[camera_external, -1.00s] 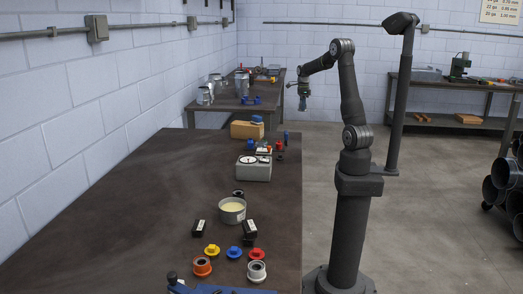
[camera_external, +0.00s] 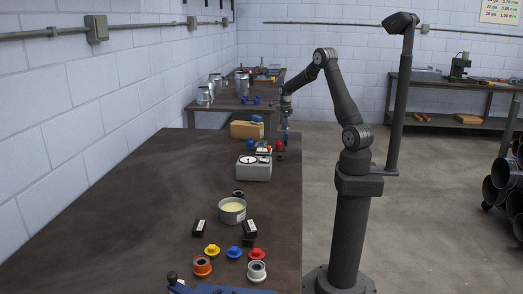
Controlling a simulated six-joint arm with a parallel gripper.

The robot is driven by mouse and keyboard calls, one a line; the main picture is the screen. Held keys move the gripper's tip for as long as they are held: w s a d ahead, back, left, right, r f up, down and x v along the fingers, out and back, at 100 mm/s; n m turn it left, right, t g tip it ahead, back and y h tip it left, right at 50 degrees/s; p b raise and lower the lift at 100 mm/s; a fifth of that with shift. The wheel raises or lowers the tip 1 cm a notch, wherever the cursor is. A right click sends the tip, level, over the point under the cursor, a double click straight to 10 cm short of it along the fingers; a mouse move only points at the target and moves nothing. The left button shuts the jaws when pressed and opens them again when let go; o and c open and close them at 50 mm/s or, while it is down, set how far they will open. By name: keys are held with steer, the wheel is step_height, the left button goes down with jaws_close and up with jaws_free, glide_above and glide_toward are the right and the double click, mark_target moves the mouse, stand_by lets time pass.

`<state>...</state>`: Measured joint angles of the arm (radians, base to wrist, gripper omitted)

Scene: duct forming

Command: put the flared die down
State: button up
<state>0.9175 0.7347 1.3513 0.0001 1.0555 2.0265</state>
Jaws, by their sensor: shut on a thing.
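My gripper (camera_external: 285,121) is over the far right corner of the near workbench (camera_external: 120,210), pointing down. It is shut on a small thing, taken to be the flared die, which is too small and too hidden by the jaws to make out. A small blue piece (camera_external: 285,138) stands at the bench edge just below the gripper; whether they touch I cannot tell.
Near the gripper are a tan block (camera_external: 246,130), a small red piece (camera_external: 279,144) and a grey box with a dial (camera_external: 253,170). Nearer stand a round tin (camera_external: 232,211), black blocks and several coloured collars. The bench's left side is clear.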

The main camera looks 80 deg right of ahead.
steer(key=shift+w+a+f, duration=0.1)
steer(key=shift+w+f, duration=0.2)
steer(key=shift+w, duration=0.1)
steer(key=shift+f, duration=1.85)
steer(key=shift+f, duration=0.2)
steer(key=o, duration=1.3)
steer(key=shift+o, duration=0.2)
step_height(320, 180, up, 12)
steer(key=shift+r, duration=0.15)
